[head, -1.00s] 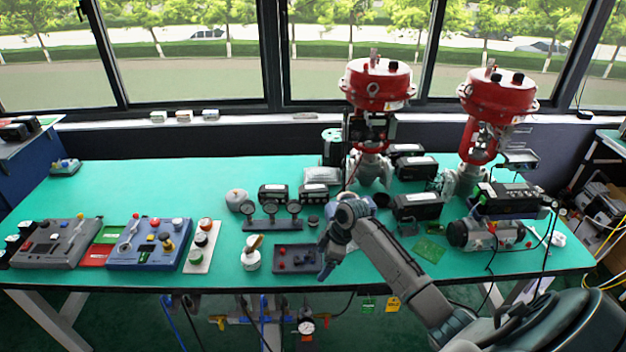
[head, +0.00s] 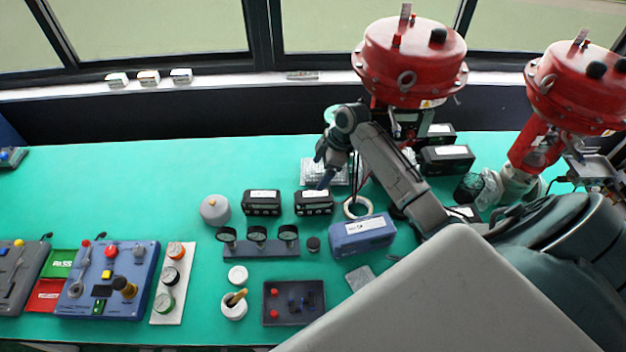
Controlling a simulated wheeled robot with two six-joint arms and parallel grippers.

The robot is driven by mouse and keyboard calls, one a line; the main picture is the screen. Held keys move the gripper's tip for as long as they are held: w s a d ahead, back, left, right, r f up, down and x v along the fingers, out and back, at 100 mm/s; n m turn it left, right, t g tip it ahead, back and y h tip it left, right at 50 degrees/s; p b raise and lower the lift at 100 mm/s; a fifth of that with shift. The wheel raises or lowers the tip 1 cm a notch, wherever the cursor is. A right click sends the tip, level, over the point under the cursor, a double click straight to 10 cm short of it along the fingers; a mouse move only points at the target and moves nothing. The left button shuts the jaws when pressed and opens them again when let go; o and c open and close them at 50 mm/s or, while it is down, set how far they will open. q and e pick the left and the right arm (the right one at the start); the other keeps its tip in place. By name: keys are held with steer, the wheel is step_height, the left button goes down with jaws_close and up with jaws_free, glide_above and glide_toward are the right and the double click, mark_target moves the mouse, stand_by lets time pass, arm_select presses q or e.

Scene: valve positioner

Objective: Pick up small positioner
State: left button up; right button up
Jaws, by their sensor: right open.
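Two small black positioners with pale labels stand side by side on the green table, the left one (head: 262,203) and the right one (head: 314,203). Larger box-shaped units stand to the right: a blue one (head: 362,235) and a black one (head: 447,160). My right gripper (head: 323,178) is open and points down just behind and above the right small positioner. The fingers look empty, and I cannot tell whether they touch it. My left gripper is out of view.
A clear packet (head: 318,172) lies behind the gripper. A gauge row (head: 260,248) stands in front of the small positioners, with a dark parts tray (head: 294,302) nearer. Red-topped valves (head: 412,62) rise at the back right.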

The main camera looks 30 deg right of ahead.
mark_target(314, 196)
steer(key=f+b, duration=0.3)
steer(key=b, duration=0.1)
steer(key=shift+s+a+f, duration=0.2)
steer(key=shift+s+f, duration=0.15)
steer(key=f+b, duration=0.1)
steer(key=f, duration=0.1)
steer(key=f+b, duration=0.3)
steer(key=b, duration=0.1)
steer(key=shift+w+a+f, duration=0.2)
steer(key=shift+w+f, duration=0.1)
steer(key=shift+f, duration=0.1)
steer(key=shift+w+a+f+b, duration=0.2)
steer(key=shift+f+b, duration=0.2)
steer(key=shift+b, duration=0.15)
steer(key=b+x, duration=0.3)
steer(key=shift+a+f+b, duration=0.1)
steer(key=shift+f+b, duration=0.2)
steer(key=shift+f, duration=0.05)
steer(key=shift+w+a+f+b, duration=0.1)
steer(key=shift+a+f+b, duration=0.05)
steer(key=shift+f+b, duration=0.3)
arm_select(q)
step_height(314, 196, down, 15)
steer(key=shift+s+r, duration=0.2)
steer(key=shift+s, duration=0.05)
arm_select(e)
steer(key=shift+r, duration=0.1)
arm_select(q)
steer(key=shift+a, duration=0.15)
